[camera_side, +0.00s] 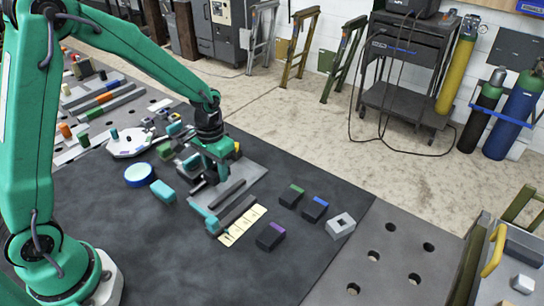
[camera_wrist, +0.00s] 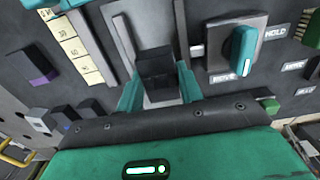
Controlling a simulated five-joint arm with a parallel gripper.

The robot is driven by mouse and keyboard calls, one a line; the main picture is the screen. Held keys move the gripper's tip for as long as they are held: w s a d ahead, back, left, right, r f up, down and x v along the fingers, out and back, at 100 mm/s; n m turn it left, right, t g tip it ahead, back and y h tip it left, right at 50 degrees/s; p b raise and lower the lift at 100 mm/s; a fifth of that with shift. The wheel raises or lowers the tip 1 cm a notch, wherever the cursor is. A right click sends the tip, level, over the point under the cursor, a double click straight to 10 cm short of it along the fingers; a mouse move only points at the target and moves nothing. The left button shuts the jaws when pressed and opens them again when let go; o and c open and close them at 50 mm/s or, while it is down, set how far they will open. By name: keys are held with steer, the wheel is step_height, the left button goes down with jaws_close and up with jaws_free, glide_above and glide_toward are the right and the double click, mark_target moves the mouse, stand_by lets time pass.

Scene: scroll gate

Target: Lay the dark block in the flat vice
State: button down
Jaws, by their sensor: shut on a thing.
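The dark block (camera_wrist: 155,68) is between my gripper's teal fingers in the wrist view. My gripper (camera_wrist: 159,92) is shut on it. In the side view my gripper (camera_side: 212,172) is low over the far end of the flat vice, and the block cannot be made out clearly there. The flat vice has two long dark jaws (camera_side: 237,212) with a gap between them, beside a pale plate. In the wrist view a jaw (camera_wrist: 125,45) stands left of the block, and the pale bed shows around the block. Whether the block touches the bed cannot be told.
A yellow scale strip (camera_side: 242,225) lies beside the vice. A teal knob (camera_wrist: 243,50) sits between MOVE and HOLD labels. The mat's front is clear.

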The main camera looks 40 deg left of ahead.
mark_target(219, 188)
steer(key=shift+f, duration=1.2)
steer(key=shift+f, duration=0.7)
steer(key=c, duration=1)
jaws_free()
steer(key=shift+s, duration=0.1)
steer(key=shift+r, duration=0.15)
steer(key=shift+o, duration=0.4)
step_height(219, 188, up, 13)
steer(key=shift+r, duration=0.1)
